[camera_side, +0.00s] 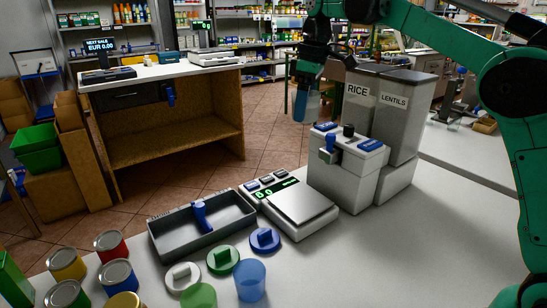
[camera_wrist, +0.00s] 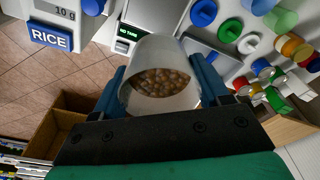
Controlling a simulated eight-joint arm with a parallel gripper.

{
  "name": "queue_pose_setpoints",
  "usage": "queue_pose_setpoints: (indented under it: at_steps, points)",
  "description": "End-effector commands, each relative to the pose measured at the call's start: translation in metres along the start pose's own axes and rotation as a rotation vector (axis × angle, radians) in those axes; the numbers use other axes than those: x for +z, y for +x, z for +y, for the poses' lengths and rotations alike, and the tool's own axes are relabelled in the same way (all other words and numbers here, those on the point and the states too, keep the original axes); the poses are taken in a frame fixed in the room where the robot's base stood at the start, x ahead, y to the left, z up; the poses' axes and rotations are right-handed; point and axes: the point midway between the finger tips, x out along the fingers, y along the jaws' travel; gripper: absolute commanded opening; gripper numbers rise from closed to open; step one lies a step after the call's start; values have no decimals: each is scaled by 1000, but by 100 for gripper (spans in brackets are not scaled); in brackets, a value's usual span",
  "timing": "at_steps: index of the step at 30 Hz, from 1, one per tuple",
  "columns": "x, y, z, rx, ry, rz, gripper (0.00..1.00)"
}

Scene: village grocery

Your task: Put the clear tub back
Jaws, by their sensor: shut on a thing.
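My gripper (camera_side: 307,92) is shut on the clear tub, high beside the rice dispenser (camera_side: 358,90). In the wrist view the clear tub (camera_wrist: 150,103) sits between both fingers, its whitish wall showing and brown grains inside. In the side view the tub is small and partly hidden by the fingers. A blue tub (camera_side: 249,281) and a green tub (camera_side: 199,296) stand on the counter at the front. White (camera_side: 182,277), green (camera_side: 222,259) and blue (camera_side: 265,239) lids lie behind them.
A scale (camera_side: 302,204) with a bare plate stands mid-counter. Left of it is a grey tray (camera_side: 170,244) with a blue scoop (camera_side: 200,215). The lentils dispenser (camera_side: 402,110) stands beside the rice one. Several cans (camera_side: 110,243) crowd the left front. The counter's right front is clear.

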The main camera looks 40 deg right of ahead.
Motion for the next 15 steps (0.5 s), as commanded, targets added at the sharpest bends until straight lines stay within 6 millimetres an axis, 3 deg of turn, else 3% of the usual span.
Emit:
queue_pose_setpoints:
  at_steps: [4, 7, 11, 15]
  points:
    - [-3, -2, -4, -4, -30, -1, 8]
    - [-8, 10, -13, -13, -106, -3, 8]
    - [-15, 42, -37, -33, -285, -5, 8]
    - [-12, 83, -73, -61, -515, -7, 8]
